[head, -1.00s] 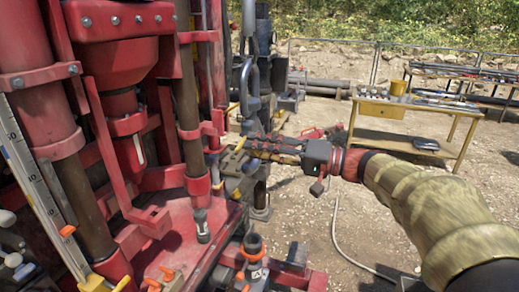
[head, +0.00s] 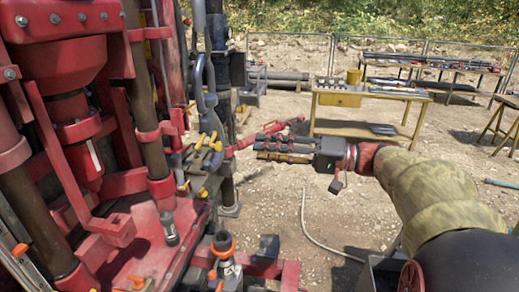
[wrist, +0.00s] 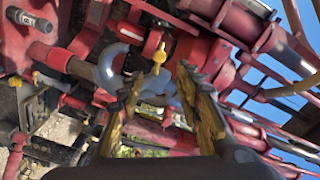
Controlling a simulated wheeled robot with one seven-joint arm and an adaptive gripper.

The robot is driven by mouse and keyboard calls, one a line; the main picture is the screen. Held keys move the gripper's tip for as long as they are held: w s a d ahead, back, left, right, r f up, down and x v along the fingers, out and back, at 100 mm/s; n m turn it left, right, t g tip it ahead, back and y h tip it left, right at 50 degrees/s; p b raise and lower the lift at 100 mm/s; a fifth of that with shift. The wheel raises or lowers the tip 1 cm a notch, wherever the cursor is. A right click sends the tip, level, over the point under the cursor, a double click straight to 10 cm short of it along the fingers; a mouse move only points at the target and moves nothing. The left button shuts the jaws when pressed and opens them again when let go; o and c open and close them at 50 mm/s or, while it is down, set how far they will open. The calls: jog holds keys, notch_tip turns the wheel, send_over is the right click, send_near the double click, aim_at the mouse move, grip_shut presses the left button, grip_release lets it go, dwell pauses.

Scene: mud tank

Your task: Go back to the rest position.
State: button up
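My gripper (head: 258,147) points left from the end of my arm, in front of the red drill rig (head: 122,226). Its fingertips are a short way right of the yellow valve handles (head: 207,144) and look apart from them. In the wrist view my gripper (wrist: 160,78) has its two fingers spread with nothing between them. A yellow handle (wrist: 159,56) shows beyond the fingertips, among red and grey pipes. My arm is stretched out from the right side of the head view.
A yellow workbench (head: 340,98) with tools stands behind my gripper. A dark rack with rods (head: 430,62) is farther back. A pale hose (head: 318,238) lies on open gravel. Orange-topped fittings (head: 222,244) are on the rig's lower edge.

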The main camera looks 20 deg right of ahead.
dwell(0.4)
notch_tip(320, 180, down, 11)
jog(key=d+m+g+h, duration=0.1)
jog(key=m+h, duration=0.3)
jog(key=m, duration=0.1)
jog(key=s+a+f+m+g+h, duration=0.15)
jog(key=s+f+g+h, duration=0.35)
jog(key=s+f, duration=0.5)
jog(key=s+a+f+n+h, duration=0.2)
jog(key=s+f+n+h, duration=0.15)
jog(key=s+h, duration=0.4)
jog(key=s+a+r+n+t+y, duration=0.1)
jog(key=s+a+r+n+y, duration=0.1)
jog(key=s+a+r+n, duration=0.1)
jog(key=a+n, duration=0.1)
jog(key=a, duration=0.1)
jog(key=shift+a+r+n, duration=0.2)
jog(key=shift+a+n, duration=0.1)
jog(key=shift+n, duration=0.1)
